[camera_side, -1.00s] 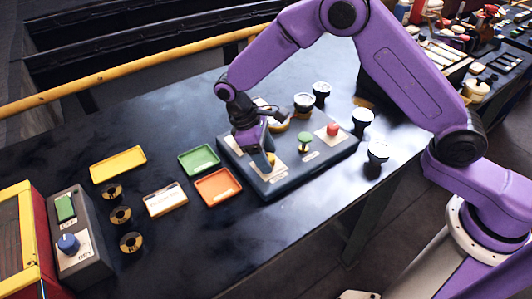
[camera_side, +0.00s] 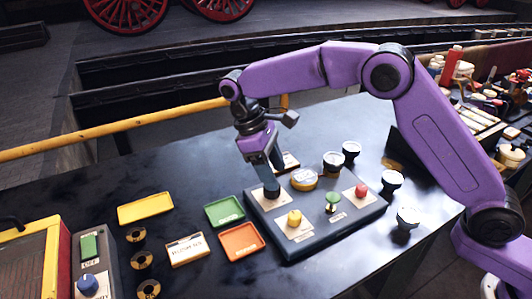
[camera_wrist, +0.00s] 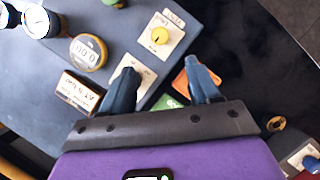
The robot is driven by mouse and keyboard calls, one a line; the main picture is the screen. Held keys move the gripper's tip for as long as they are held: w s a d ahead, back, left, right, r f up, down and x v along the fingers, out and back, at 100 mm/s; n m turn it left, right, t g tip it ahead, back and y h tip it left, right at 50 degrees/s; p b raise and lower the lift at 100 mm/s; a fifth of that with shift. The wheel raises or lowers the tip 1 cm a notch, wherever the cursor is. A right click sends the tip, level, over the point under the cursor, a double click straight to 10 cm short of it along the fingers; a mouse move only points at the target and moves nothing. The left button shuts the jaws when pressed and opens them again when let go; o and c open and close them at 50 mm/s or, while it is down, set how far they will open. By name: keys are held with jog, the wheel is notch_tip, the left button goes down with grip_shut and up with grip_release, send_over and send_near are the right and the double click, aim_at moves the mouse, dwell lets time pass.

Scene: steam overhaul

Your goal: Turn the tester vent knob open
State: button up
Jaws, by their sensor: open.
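The tester (camera_side: 308,241) is a dark grey box on the bench with several coloured controls on its top. A yellow knob (camera_side: 294,217) stands on a pale label plate at its front left; the wrist view shows it too (camera_wrist: 159,36). I cannot read which control is marked as the vent. My gripper (camera_side: 272,188) is open, pointing down over the tester's left corner, behind and left of the yellow knob and apart from it. A dark round shape shows at its fingertips in the side view. In the wrist view the fingers (camera_wrist: 160,68) straddle the tester's edge, and one partly hides a pale plate.
A green knob (camera_side: 332,200), a red knob (camera_side: 361,190) and a yellow round gauge (camera_side: 304,180) stand on the tester. Green (camera_side: 225,212) and orange (camera_side: 241,242) trays lie to its left. Loose gauges (camera_side: 392,182) stand to its right.

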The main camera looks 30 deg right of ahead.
jog(key=shift+v, duration=2.1)
jog(key=s+d+n+t+y, duration=0.1)
jog(key=s+d, duration=0.6)
jog(key=s, duration=0.3)
jog(key=s+d+f+n+t+y, duration=0.1)
jog(key=s+d, duration=0.6)
jog(key=s, duration=0.4)
jog(key=s+d+f+n+t+y, duration=0.1)
jog(key=s+d, duration=0.6)
jog(key=s, duration=0.4)
jog(key=shift+d+y, duration=0.2)
jog(key=shift+y, duration=0.1)
